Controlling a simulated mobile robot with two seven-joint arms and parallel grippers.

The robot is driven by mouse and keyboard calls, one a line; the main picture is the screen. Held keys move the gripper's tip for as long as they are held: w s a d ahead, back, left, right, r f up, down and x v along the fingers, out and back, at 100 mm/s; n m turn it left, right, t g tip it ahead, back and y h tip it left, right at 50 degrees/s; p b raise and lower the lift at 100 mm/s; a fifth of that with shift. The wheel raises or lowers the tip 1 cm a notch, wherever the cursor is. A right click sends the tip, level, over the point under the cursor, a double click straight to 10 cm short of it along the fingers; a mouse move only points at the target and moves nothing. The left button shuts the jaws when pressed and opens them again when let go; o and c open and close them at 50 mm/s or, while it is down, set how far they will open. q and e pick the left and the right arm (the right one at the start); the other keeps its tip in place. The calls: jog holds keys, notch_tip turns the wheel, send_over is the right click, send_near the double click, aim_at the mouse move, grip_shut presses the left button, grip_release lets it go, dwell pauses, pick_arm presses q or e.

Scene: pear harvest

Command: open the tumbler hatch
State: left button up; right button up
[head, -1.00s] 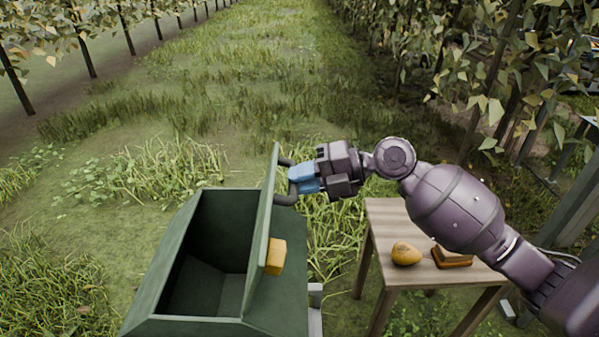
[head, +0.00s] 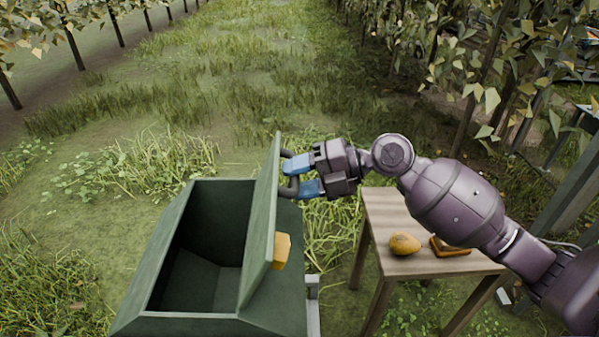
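The green tumbler (head: 170,328) stands at the lower left of centre. Its hatch (head: 262,225) is swung up on the right side of the opening and stands steeply, leaning slightly right. The dark, empty-looking inside (head: 205,250) shows. A dark handle (head: 288,188) sticks out from the hatch's right face near the top. My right gripper (head: 305,177) is at the handle, its blue fingers spread apart with a gap between them. Whether a finger still touches the handle is hard to tell. My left gripper is not in view.
A yellow-orange block (head: 281,250) sits on the hatch's outer face. To the right, a wooden table (head: 420,268) carries a pear (head: 405,244) and a small brown object (head: 450,248), partly behind my arm. Grass lies open beyond; trees line both sides.

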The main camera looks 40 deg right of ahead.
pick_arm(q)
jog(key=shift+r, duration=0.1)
pick_arm(e)
jog(key=shift+r, duration=0.25)
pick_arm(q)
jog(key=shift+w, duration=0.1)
pick_arm(e)
jog(key=shift+d, duration=0.15)
pick_arm(q)
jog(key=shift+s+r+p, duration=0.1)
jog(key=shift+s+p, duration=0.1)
jog(key=shift+p, duration=0.7)
pick_arm(e)
jog(key=v, duration=1)
jog(key=shift+s+d, duration=0.2)
jog(key=shift+s, duration=0.05)
jog(key=shift+r, duration=0.1)
